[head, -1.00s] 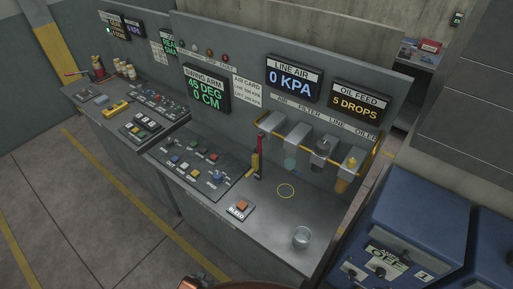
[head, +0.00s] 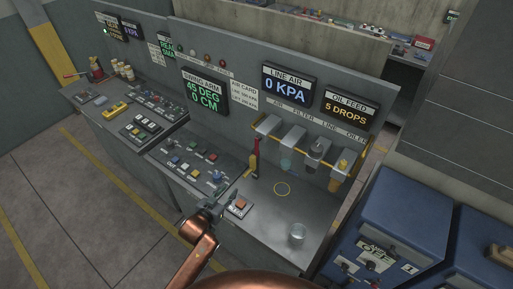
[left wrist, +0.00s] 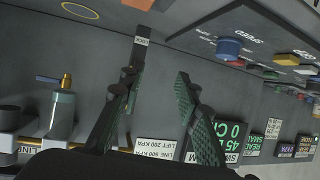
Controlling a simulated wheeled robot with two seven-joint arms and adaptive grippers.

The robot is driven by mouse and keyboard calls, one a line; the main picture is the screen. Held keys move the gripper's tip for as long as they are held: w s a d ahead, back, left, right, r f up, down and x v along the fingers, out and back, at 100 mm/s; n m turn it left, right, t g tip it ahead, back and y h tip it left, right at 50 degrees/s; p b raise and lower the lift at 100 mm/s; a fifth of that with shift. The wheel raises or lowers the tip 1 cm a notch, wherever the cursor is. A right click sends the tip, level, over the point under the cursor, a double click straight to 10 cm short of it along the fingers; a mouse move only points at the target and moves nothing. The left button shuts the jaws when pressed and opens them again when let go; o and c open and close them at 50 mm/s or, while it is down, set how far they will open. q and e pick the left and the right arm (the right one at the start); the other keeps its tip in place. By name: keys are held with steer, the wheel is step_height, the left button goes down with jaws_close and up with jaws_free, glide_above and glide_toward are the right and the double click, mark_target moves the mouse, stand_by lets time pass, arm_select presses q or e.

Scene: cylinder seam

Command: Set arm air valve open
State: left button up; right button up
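The air row stands on the bench's right part, with a grey unit (head: 268,124) under the AIR label. An upright red-and-yellow handle (head: 255,155) stands to its lower left; I cannot tell which part is the arm air valve. The line air display (head: 290,84) reads 0 KPA. My left gripper (head: 226,196) is over the bench's front edge, left of the bleed button (head: 239,205). In the left wrist view my left gripper (left wrist: 158,90) is open, its fingers apart. A dark post (left wrist: 141,55) with a small label shows beyond them. My right gripper is not in view.
A control panel (head: 187,165) with coloured buttons lies left of my gripper. The bench top around the yellow ring (head: 282,189) is clear. Blue cabinets (head: 392,224) stand at the right.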

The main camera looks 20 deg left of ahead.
mark_target(256, 149)
arm_select(q)
steer(key=w+d+r+m+t+h, duration=0.1)
steer(key=w+d+r+t+h, duration=0.2)
steer(key=r, duration=0.4)
steer(key=w+d+r+m+t+h, duration=0.1)
steer(key=w+d+r, duration=0.2)
steer(key=w+r, duration=0.3)
steer(key=w, duration=0.1)
steer(key=w+d+p, duration=0.1)
steer(key=w, duration=0.1)
steer(key=w+d+r+p, duration=0.1)
steer(key=shift+w+d, duration=0.15)
steer(key=shift+w, duration=0.05)
steer(key=shift+w+d, duration=0.25)
steer(key=shift+w, duration=0.35)
steer(key=shift+c, duration=0.2)
jaws_close()
